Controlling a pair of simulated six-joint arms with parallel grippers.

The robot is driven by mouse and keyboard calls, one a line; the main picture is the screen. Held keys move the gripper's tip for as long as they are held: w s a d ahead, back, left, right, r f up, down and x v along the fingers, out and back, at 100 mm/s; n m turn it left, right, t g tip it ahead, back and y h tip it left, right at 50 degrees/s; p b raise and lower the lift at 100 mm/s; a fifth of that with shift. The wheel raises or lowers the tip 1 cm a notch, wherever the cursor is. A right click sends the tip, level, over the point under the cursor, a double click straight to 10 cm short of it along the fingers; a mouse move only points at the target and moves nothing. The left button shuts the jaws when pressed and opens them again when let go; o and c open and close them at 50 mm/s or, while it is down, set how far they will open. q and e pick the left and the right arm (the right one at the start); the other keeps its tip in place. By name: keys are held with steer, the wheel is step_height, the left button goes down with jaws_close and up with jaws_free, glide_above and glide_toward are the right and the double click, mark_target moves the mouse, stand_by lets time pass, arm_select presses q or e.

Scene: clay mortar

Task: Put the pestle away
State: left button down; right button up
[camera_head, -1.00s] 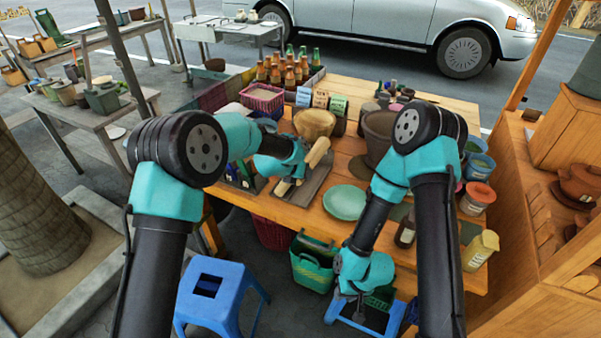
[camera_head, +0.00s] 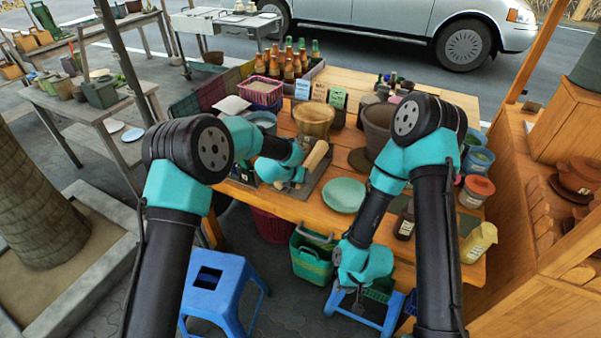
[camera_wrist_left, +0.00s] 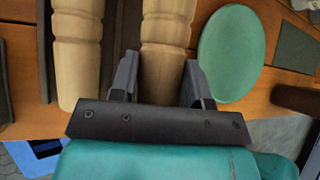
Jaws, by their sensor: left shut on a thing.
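Two pale turned-wood pestles show in the left wrist view. One pestle (camera_wrist_left: 165,45) stands between my left gripper's (camera_wrist_left: 160,82) fingers, which are shut on it; the other pestle (camera_wrist_left: 76,55) lies to its left, outside the fingers. In the head view a pale pestle (camera_head: 317,154) shows beside my left gripper (camera_head: 297,183), over the dark tray (camera_head: 316,178). The gripper partly hides the wood there. A brown clay mortar (camera_head: 377,127) and a wooden mortar (camera_head: 314,120) stand behind. My right gripper (camera_head: 350,299) hangs low before the table, apparently open and empty.
A green plate (camera_head: 344,196) lies right of the tray. A pink basket (camera_head: 262,93) and several bottles (camera_head: 288,62) stand at the back left. Jars crowd the right end. A blue stool (camera_head: 220,290) and a green basket (camera_head: 310,262) stand below the table front.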

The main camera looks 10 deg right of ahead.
arm_select(q)
steer(key=shift+f, duration=1)
steer(key=c, duration=0.5)
jaws_free()
steer(key=shift+f, duration=0.1)
steer(key=shift+c, duration=0.4)
steer(key=shift+o, duration=0.6)
